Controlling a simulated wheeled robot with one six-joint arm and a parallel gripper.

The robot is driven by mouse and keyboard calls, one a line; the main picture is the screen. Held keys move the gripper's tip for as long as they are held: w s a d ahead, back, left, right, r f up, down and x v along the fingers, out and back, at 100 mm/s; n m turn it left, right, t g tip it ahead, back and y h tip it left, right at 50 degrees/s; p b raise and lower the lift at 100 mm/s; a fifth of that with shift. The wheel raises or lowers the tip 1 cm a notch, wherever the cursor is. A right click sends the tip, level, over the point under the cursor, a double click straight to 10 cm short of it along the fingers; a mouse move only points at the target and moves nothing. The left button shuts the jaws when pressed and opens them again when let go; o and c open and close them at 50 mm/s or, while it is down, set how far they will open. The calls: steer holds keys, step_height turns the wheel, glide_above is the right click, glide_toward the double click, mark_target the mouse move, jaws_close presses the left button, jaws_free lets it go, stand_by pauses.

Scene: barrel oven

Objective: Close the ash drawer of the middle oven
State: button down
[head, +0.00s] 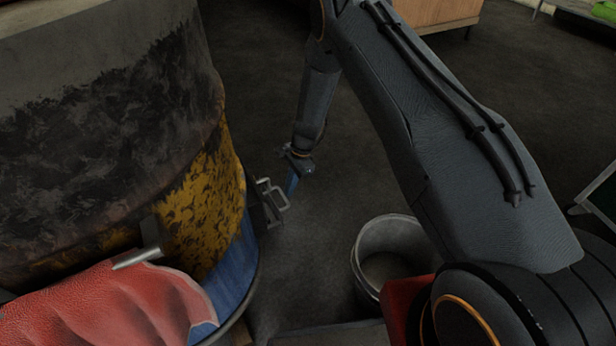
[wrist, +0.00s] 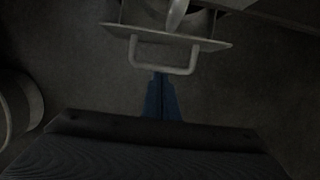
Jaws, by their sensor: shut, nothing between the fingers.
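The barrel oven (head: 190,190) fills the left of the head view, black above, worn yellow, then blue at its foot. The ash drawer's front plate (head: 262,212) stands out low on the barrel's right side; how far it is pulled out I cannot tell. Its handle (head: 273,194) is a pale metal loop. In the wrist view the front plate (wrist: 205,43) and the handle (wrist: 163,70) are at the top. My gripper (head: 291,190) is shut and empty, its blue fingers (wrist: 161,82) just outside the handle. Contact is unclear. Much of the drawer's body is hidden.
A pale bucket (head: 392,232) stands on the dark floor to the right of the drawer; part of it is behind my arm. A red cloth (head: 110,312) hangs at the barrel's front beside a metal lever (head: 138,257). A wooden cabinet (head: 435,12) stands far back. Floor beyond the drawer is clear.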

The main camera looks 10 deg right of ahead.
steer(key=a, duration=0.1)
steer(key=s+a, duration=0.1)
steer(key=a, duration=0.1)
steer(key=s+a+p, duration=0.1)
steer(key=a, duration=0.1)
steer(key=shift+s+a, duration=0.1)
steer(key=shift+a, duration=0.15)
steer(key=w+d+r+p, duration=0.3)
steer(key=d+r, duration=0.4)
steer(key=r, duration=0.3)
steer(key=shift+r+p, duration=0.15)
steer(key=shift+p, duration=0.2)
steer(key=shift+s+d, duration=0.1)
